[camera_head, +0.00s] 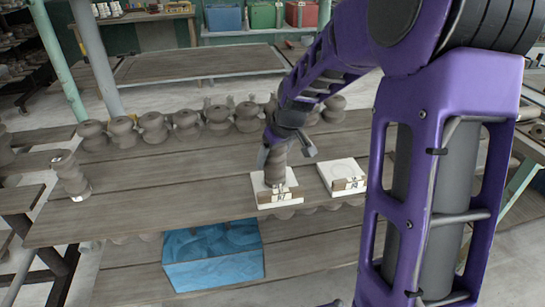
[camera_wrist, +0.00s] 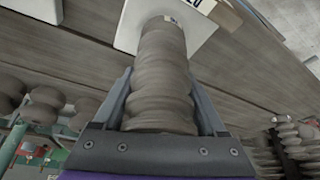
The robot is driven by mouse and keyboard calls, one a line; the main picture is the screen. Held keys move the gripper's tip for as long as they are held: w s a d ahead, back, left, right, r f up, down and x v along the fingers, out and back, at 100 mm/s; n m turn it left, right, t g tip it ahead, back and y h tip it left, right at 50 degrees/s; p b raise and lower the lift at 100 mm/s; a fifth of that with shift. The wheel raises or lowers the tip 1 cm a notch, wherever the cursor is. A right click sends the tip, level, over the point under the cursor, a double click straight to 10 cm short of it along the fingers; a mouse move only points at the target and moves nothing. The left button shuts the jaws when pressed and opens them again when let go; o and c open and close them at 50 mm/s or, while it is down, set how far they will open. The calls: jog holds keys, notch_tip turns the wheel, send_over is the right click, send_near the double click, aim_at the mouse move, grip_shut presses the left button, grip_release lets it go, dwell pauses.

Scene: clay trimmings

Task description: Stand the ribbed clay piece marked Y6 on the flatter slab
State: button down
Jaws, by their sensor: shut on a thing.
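My gripper (camera_head: 283,142) is shut on a ribbed grey-brown clay piece (camera_head: 276,164). In the wrist view the piece (camera_wrist: 163,75) lies between the two fingers, its far end over a white slab. The piece looks nearly upright above the left white slab (camera_head: 264,192); I cannot tell whether it touches. The right white slab (camera_head: 342,167) is bare, with a faint round outline on top. Both slabs have a tag on the front edge. I cannot tell which is flatter, nor read the mark on the held piece.
Another ribbed clay piece (camera_head: 70,173) with pale labels stands at the table's left end. A row of rounded clay pieces (camera_head: 185,123) lines the table's back. A blue bin (camera_head: 213,258) sits below the front edge. The planks (camera_head: 165,190) left of the slabs are clear.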

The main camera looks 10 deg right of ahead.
grip_release()
jog(key=shift+f, duration=0.15)
jog(key=shift+s+d+r, duration=0.1)
jog(key=shift+r, duration=0.5)
jog(key=p+v, duration=0.2)
jog(key=v, duration=0.9)
jog(key=shift+s+r, duration=0.1)
